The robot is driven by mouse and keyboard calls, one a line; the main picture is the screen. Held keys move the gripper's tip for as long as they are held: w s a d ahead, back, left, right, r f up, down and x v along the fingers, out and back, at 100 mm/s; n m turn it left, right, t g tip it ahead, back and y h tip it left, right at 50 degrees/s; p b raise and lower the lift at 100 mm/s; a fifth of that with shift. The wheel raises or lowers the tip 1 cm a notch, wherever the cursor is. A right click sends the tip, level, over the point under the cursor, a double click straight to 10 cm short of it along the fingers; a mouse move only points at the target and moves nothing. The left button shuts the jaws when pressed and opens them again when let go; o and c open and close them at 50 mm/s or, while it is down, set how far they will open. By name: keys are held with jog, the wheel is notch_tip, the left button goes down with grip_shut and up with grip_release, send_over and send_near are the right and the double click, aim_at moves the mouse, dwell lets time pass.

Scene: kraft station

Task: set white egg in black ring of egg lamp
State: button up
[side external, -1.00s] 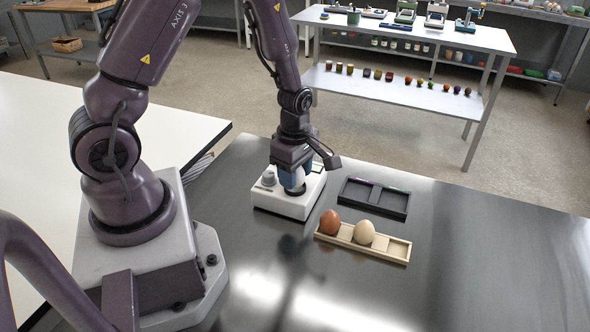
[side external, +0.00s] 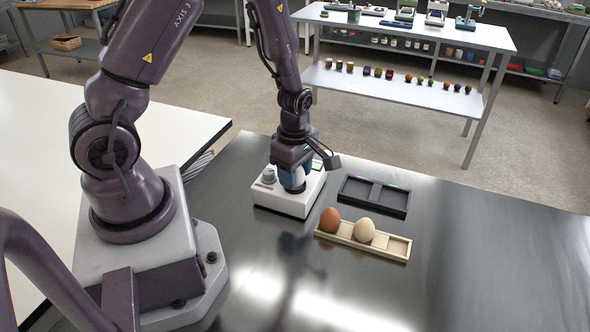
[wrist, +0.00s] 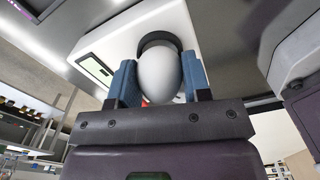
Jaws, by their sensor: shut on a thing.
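The white egg (wrist: 160,74) is between the blue fingers of my gripper (wrist: 158,82) in the wrist view, and the gripper is shut on it. The black ring (wrist: 158,40) shows around the egg's far end, on the white egg lamp (wrist: 110,35). The egg overlaps the ring in that view; whether it rests in it I cannot tell. In the side view my gripper (side external: 293,182) points down over the egg lamp (side external: 283,208), low at its top. The egg and ring are mostly hidden there by the fingers.
A wooden tray (side external: 341,240) in front right of the lamp holds a brown egg (side external: 330,220) and a cream egg (side external: 364,230); its right compartment is empty. A black two-compartment tray (side external: 374,197) behind it is empty. The metal table (side external: 480,270) is clear at right.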

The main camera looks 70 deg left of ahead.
jog(key=shift+f, duration=0.4)
dwell(1.1)
jog(key=o, duration=0.8)
jog(key=shift+r, duration=4)
